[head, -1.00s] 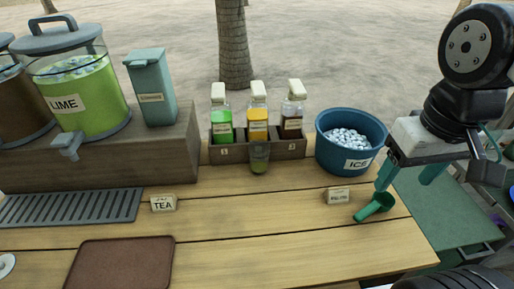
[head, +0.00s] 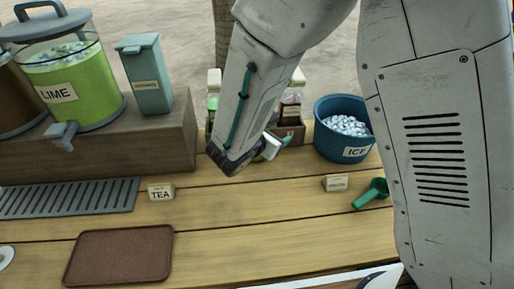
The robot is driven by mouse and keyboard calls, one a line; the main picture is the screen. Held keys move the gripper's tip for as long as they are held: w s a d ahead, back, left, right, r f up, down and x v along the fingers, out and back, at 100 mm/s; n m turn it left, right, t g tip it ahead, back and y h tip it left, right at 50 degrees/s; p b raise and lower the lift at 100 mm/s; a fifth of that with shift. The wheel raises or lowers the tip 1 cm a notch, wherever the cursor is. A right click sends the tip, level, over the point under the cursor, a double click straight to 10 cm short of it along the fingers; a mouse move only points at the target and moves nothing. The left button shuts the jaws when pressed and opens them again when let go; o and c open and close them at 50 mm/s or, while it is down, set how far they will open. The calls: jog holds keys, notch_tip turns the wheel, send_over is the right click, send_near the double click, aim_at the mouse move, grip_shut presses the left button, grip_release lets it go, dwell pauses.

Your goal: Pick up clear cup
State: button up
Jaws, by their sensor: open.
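The clear cup is hidden in the head view now. In the older picture it stood in front of the middle of the bottle rack (head: 291,132), and my arm now covers that spot. My gripper (head: 284,139) shows only in part behind my forearm, with a white body and a bit of teal finger near the rack. It is open. I cannot see whether the cup is between its fingers.
The blue ice bucket (head: 333,142) stands right of the rack. A green scoop (head: 372,193) and small label block (head: 337,183) lie before it. A TEA block (head: 161,191), drip grate (head: 70,196), brown tray (head: 120,256) and lime dispenser (head: 75,95) are left.

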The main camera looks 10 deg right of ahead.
jog(key=a+f+n+t+y, duration=0.2)
jog(key=a+f+n, duration=0.3)
jog(key=a+f, duration=0.2)
jog(key=shift+y, duration=0.3)
jog(key=x, duration=0.7)
jog(key=shift+w+a+f, duration=0.1)
jog(key=shift+w+f, duration=0.25)
jog(key=shift+f, duration=0.05)
jog(key=c, duration=0.6)
